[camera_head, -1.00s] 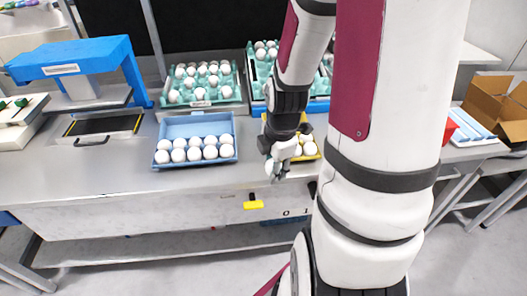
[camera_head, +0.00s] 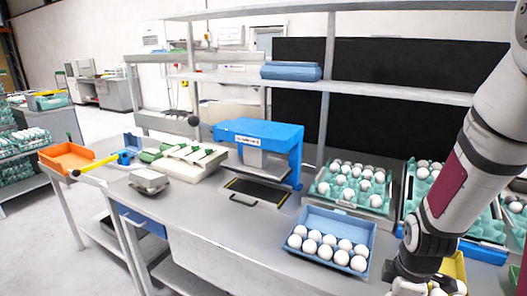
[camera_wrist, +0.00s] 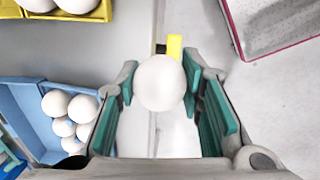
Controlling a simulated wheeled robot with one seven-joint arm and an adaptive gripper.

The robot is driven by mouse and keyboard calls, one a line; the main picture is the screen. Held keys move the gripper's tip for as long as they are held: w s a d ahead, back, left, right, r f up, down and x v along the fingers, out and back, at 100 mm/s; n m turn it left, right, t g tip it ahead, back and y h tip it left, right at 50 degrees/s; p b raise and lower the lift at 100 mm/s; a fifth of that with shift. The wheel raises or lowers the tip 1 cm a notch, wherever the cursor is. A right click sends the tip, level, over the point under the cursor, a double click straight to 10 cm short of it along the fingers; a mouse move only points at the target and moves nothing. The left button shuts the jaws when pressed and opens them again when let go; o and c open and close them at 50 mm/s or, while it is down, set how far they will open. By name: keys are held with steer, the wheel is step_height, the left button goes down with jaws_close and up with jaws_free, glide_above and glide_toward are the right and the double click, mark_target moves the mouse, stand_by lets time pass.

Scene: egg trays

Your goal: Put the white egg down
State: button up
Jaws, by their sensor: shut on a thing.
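My gripper (camera_wrist: 160,90) is shut on a white egg (camera_wrist: 160,82) in the wrist view, with its green finger pads on both sides of it. Under the egg the table's front edge and a small yellow piece (camera_wrist: 174,46) show. In the head view my gripper (camera_head: 425,288) is at the bottom right, partly cut off by the frame, and the held egg cannot be made out there. A blue tray (camera_head: 355,222) holding several white eggs (camera_head: 325,250) stands on the table left of my gripper. It also shows in the wrist view (camera_wrist: 30,100) at the left.
Green egg trays with eggs (camera_head: 350,185) stand behind the blue tray. A yellow tray (camera_head: 455,265) is beside my gripper. A blue-framed device (camera_head: 262,135) and a white rack (camera_head: 185,165) stand farther left. Bare tabletop (camera_head: 235,225) lies left of the blue tray.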

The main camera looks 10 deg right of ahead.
steer(key=w+a+m, duration=0.2)
steer(key=w, duration=0.1)
steer(key=w+a+m, duration=0.2)
steer(key=w+a+f+m, duration=0.1)
steer(key=w+a+m, duration=0.1)
steer(key=w, duration=0.1)
steer(key=shift+w+a+f+g+h, duration=0.1)
steer(key=shift+w+a+g+h, duration=0.2)
steer(key=shift+a+g+h, duration=0.1)
steer(key=w+a+m, duration=0.1)
steer(key=a+m, duration=0.1)
steer(key=w+a+m, duration=0.2)
steer(key=a, duration=0.1)
steer(key=w+a+m, duration=0.2)
steer(key=shift+w+a+f+g, duration=0.15)
steer(key=shift+a+g, duration=0.15)
steer(key=shift+g, duration=0.1)
steer(key=shift+d, duration=0.1)
